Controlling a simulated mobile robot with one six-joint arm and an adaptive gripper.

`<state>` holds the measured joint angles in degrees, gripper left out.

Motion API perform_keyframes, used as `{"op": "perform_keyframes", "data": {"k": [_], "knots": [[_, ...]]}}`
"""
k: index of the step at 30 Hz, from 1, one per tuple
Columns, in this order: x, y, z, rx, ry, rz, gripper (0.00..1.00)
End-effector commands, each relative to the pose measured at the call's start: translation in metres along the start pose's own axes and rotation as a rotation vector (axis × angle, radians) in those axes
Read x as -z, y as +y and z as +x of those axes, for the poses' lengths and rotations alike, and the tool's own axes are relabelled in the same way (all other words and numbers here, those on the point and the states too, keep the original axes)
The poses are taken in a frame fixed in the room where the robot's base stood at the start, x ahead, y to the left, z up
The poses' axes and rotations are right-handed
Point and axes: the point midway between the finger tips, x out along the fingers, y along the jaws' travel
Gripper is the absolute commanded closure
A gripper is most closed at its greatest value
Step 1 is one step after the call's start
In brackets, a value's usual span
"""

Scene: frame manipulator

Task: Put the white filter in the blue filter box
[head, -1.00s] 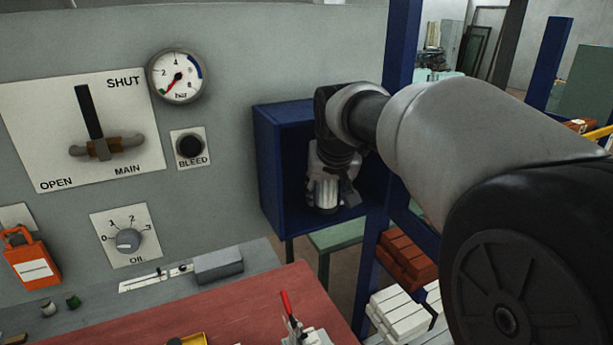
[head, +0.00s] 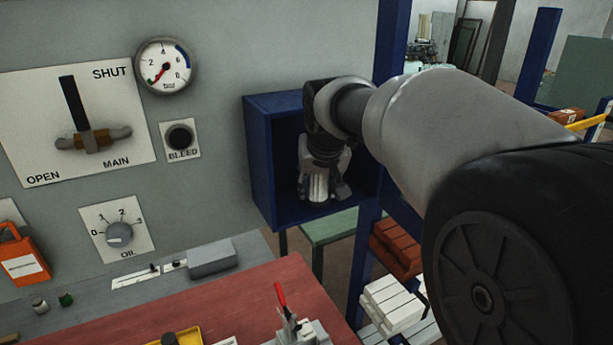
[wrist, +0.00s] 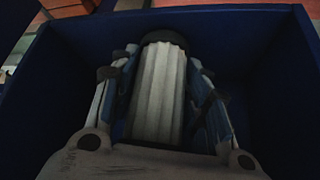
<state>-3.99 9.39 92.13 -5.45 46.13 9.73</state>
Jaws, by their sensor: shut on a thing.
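The white filter (wrist: 158,95) is a ribbed white cylinder with a dark end, seen between my fingers in the wrist view. It also shows in the head view (head: 318,187), inside the blue filter box. My gripper (wrist: 160,75) is shut on the filter, one finger on each side; in the head view my gripper (head: 320,188) reaches into the box from above, pointing down. The open-fronted blue filter box (head: 260,165) is at the grey panel; its walls (wrist: 35,75) surround the gripper in the wrist view. The filter's lower end is close to the box floor; I cannot tell whether it touches.
A blue post (head: 367,265) stands just right of the box. Left of it, the grey panel carries a gauge (head: 166,67), a lever (head: 75,105) and a bleed button (head: 180,138). Below is a red bench top (head: 220,300) with a red-handled clamp (head: 283,300). White bricks (head: 392,300) lie at right.

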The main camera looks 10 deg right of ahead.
Motion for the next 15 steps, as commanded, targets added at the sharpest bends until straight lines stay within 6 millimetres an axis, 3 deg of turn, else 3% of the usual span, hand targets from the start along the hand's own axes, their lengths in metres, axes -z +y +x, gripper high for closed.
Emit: {"op": "perform_keyframes", "data": {"k": [8, 9, 15], "knots": [[-0.0033, 0.0000, 0.0053, 0.000, 0.001, 0.000, 0.83], [-0.0030, 0.0000, 0.0048, 0.000, 0.001, 0.000, 0.55], [-0.0028, 0.0000, 0.0045, 0.000, 0.000, 0.000, 0.42]]}}
